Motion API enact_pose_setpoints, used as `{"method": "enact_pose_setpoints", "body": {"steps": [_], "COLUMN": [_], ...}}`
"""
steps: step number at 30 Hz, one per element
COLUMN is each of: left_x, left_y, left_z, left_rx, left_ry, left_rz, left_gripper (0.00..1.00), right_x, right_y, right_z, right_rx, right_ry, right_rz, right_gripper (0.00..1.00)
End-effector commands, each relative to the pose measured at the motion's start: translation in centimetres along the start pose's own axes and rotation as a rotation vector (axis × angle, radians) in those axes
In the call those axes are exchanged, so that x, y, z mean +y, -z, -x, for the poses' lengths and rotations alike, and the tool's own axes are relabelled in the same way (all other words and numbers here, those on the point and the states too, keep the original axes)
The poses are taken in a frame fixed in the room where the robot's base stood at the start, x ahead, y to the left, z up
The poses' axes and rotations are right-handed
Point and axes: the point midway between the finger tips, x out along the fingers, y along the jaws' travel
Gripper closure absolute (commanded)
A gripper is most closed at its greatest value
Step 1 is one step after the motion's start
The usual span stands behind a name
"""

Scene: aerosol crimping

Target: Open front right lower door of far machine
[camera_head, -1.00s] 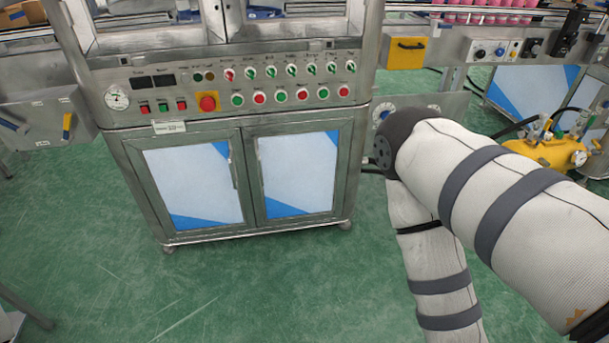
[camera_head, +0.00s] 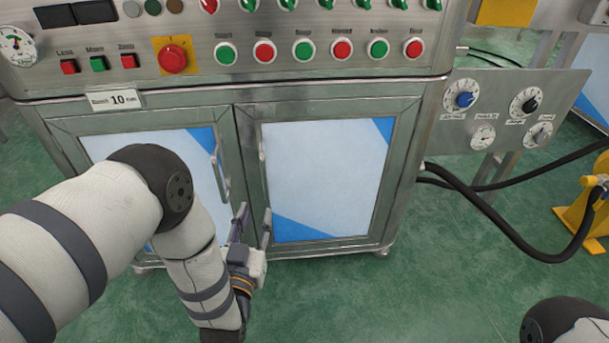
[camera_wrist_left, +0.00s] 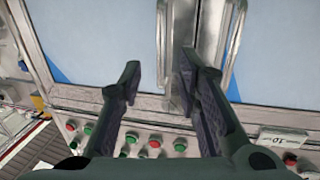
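The far machine's front right lower door (camera_head: 325,180) has a pale blue panel in a steel frame and is closed. Its upright bar handle (camera_head: 262,150) is on the door's left edge. My left gripper (camera_head: 253,226) is in front of the doors, below that handle, with its fingers apart. In the left wrist view, where the scene is upside down, my left gripper (camera_wrist_left: 158,72) is open and the right door's handle (camera_wrist_left: 161,45) appears in the gap between the fingers. I cannot tell the depth between them. My right gripper is out of view.
The left lower door (camera_head: 190,145) is closed, with its own handle (camera_head: 219,160) close by. A button panel (camera_head: 300,50) is above. A side gauge panel (camera_head: 500,108) and black hoses (camera_head: 510,225) are at right. Green floor (camera_head: 390,300) is clear in front.

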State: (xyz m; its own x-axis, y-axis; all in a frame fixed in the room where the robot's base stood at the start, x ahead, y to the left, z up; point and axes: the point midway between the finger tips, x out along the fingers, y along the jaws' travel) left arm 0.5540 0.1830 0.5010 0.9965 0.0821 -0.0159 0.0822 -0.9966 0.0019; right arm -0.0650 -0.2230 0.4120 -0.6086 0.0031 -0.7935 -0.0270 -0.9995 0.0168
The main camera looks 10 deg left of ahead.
Motion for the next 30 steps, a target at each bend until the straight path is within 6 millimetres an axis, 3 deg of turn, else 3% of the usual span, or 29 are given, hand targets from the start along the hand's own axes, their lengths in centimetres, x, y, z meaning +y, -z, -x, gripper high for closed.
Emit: {"method": "enact_pose_setpoints", "body": {"steps": [4, 12, 16, 27, 30], "left_x": [0.0, 0.0, 0.0, 0.0, 0.0], "left_y": [0.5, 0.2, 0.3, 0.7, 0.7], "left_z": [-2.1, -8.8, -11.1, -12.2, -12.2], "left_rx": [0.021, 0.016, 0.014, 0.013, 0.013], "left_ry": [0.003, 0.003, 0.002, 0.001, 0.001], "left_rz": [0.001, 0.001, 0.001, 0.001, 0.001], "left_gripper": [0.69, 0.69, 0.69, 0.69, 0.90], "right_x": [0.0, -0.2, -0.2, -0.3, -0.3], "right_y": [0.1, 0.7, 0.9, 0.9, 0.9], "right_z": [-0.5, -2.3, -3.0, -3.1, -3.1], "right_rx": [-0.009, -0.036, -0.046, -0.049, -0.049], "right_ry": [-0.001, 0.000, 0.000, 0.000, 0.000], "right_rz": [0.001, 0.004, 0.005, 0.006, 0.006], "right_gripper": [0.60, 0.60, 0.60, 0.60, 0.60]}}
